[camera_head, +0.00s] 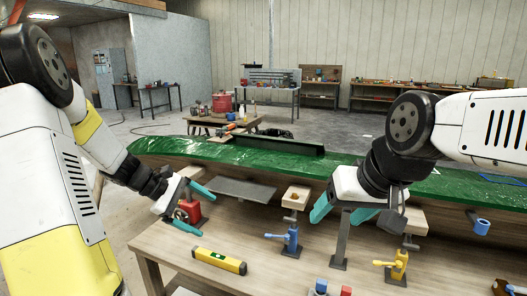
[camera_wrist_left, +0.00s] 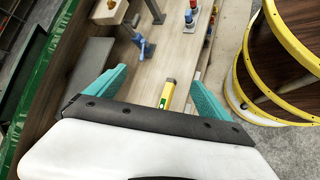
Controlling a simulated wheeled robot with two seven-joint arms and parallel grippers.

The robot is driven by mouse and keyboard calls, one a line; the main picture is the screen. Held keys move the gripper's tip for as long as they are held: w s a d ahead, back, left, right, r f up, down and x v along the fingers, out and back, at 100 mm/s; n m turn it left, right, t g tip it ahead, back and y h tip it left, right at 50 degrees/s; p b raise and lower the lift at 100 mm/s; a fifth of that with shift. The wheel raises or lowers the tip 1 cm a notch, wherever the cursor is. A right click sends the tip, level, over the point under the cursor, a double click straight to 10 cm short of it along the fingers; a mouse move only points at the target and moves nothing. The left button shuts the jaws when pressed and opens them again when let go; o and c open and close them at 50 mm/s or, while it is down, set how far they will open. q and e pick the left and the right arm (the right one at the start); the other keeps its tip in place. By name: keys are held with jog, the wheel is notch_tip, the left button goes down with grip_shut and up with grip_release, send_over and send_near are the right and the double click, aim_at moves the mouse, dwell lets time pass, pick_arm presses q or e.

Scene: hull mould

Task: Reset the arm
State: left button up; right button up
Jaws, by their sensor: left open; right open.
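My left gripper (camera_head: 190,207) is open and empty above the left end of the wooden bench, beside a red object (camera_head: 189,211) that it partly hides. In the left wrist view its teal fingers (camera_wrist_left: 158,95) are spread apart, with a yellow level (camera_wrist_left: 168,93) showing beyond and between them. The level (camera_head: 219,261) lies on the bench in the head view. My right gripper (camera_head: 345,212) is open above the bench, in front of the green-covered hull mould (camera_head: 290,160).
A blue clamp (camera_head: 291,240) and a yellow clamp (camera_head: 397,265) stand on the bench top (camera_head: 270,275). A small wooden block (camera_head: 296,196) on a post and a grey plate (camera_head: 240,189) are near the mould. Bare bench lies around the level.

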pick_arm(q)
jog(key=s+d+r+m+t+y, duration=0.1)
jog(key=s+d+r+m+y, duration=0.1)
jog(key=s+r+m, duration=0.4)
jog(key=s+d+r+m+t+y, duration=0.1)
jog(key=s+r+m+y, duration=0.4)
jog(key=s, duration=0.9)
notch_tip(320, 180, up, 2)
jog(key=m+t, duration=0.1)
jog(key=m, duration=0.1)
jog(key=shift+d+r+m, duration=0.2)
jog(key=shift+d+m, duration=0.1)
jog(key=shift+d, duration=0.1)
jog(key=shift+a, duration=0.15)
